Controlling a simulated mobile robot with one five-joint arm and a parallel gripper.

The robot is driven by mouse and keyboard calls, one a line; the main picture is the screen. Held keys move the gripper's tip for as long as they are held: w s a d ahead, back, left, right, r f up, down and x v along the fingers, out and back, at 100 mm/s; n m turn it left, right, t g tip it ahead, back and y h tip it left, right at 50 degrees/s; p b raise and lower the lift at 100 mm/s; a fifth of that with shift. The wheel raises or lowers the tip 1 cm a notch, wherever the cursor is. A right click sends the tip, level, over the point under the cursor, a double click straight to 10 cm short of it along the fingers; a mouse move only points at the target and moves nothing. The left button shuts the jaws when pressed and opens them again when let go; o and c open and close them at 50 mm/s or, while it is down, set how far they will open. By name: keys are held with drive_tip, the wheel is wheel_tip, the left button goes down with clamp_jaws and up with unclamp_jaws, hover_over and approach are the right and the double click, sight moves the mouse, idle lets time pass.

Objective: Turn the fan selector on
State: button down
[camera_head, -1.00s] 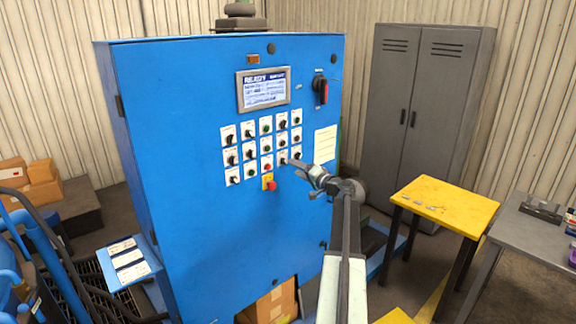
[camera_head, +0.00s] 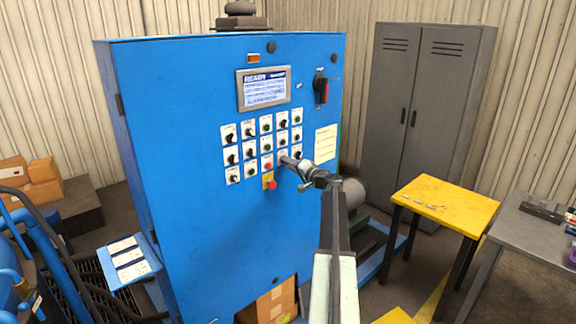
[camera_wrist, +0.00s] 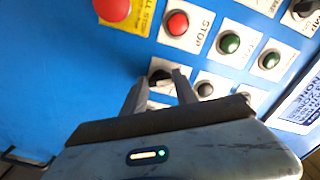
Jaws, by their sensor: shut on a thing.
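The blue control cabinet (camera_head: 200,240) carries rows of selectors and buttons on white plates. My gripper (camera_head: 284,160) is at the right part of the lowest rows in the head view. In the wrist view my gripper (camera_wrist: 161,80) has its two fingers on either side of a black selector knob (camera_wrist: 160,75) and is shut on it. The plate around this knob is mostly hidden by the fingers, so its label and the knob's exact angle cannot be read. In the head view the gripper covers this selector.
A red STOP button (camera_wrist: 177,24), green buttons (camera_wrist: 229,43) and a red mushroom button on yellow (camera_wrist: 112,8) are close by. A lit screen (camera_head: 264,88) and a red-black rotary switch (camera_head: 320,89) are above. A yellow table (camera_head: 445,205) stands to the right.

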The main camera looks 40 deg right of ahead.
drive_tip(key=shift+w+d+r+m, duration=0.1)
drive_tip(key=shift+m, duration=0.2)
drive_tip(key=m, duration=1.1)
drive_tip(key=shift+d, duration=0.1)
drive_tip(key=shift+m, duration=0.3)
drive_tip(key=c, duration=1)
unclamp_jaws()
drive_tip(key=shift+o, duration=0.2)
